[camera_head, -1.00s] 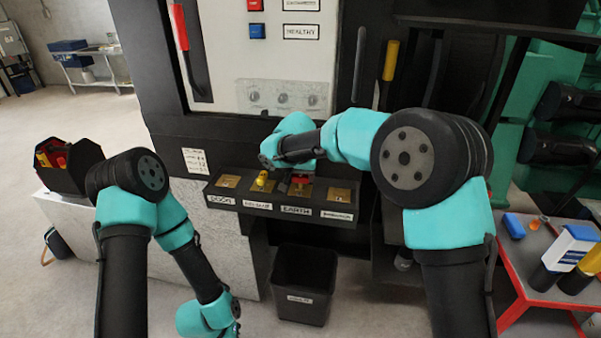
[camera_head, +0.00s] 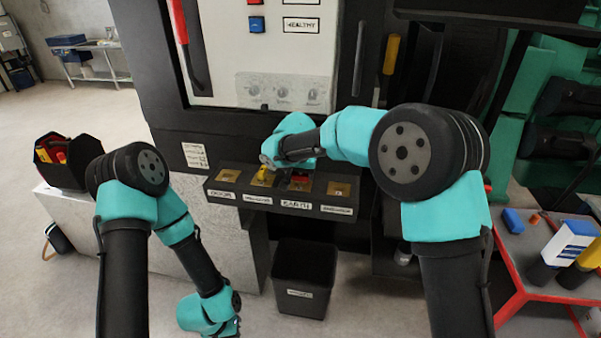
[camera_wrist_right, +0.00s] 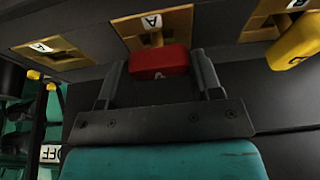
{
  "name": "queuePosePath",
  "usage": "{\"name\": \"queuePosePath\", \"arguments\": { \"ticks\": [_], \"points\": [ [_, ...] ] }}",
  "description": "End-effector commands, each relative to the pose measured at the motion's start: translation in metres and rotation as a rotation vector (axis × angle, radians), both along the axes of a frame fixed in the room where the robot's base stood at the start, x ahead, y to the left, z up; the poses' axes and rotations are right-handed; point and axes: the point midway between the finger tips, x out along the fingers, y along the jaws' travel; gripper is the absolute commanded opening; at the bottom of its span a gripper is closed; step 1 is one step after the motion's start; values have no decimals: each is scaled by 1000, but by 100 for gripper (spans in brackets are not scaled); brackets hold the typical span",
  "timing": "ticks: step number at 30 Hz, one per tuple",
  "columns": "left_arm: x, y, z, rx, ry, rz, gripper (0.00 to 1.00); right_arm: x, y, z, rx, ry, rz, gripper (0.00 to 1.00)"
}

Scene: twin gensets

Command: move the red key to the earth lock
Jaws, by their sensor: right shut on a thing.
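The red key (camera_wrist_right: 160,62) sits between the fingers of my right gripper (camera_wrist_right: 157,75), which is shut on it. Its brass stem meets the square brass lock plate marked A (camera_wrist_right: 128,27); I cannot tell how deep it goes. In the head view the red key (camera_head: 300,182) shows above the EARTH label (camera_head: 297,205), partly covered by my right wrist. The earth lock is mostly hidden there. A yellow key (camera_head: 263,177) is at the lock to its left, and also shows in the right wrist view (camera_wrist_right: 297,42). My left gripper (camera_head: 228,328) hangs low, its jaws unclear.
Brass locks without keys are at the left end (camera_head: 226,175) and right end (camera_head: 339,189) of the shelf. A black bin (camera_head: 303,285) stands below. A red-edged table (camera_head: 510,265) with loose items is at right, a black toolbox (camera_head: 66,165) at left.

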Motion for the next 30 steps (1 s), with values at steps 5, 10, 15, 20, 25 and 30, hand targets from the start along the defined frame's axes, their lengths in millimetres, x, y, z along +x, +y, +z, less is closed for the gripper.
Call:
{"name": "queuePosePath", "arguments": {
  "ticks": [5, 10, 15, 20, 25, 30],
  "points": [
    [0, 0, 0, 0, 0, 0, 0, 0, 0, -1, -1, 2, 0, 69],
    [0, 0, 0, 0, 0, 0, 0, 0, 0, -1, -1, 2, 0, 86],
    [0, 0, 0, 0, 0, 0, 0, 0, 0, -1, -1, 2, 0, 89],
    [0, 0, 0, 0, 0, 0, 0, 0, 0, 1, -1, 1, 0, 89],
    [0, 0, 0, 0, 0, 0, 0, 0, 0, 13, 0, 0, -1, 89],
    [0, 0, 0, 0, 0, 0, 0, 0, 0, 26, 0, 0, 1, 89]
  ]
}}
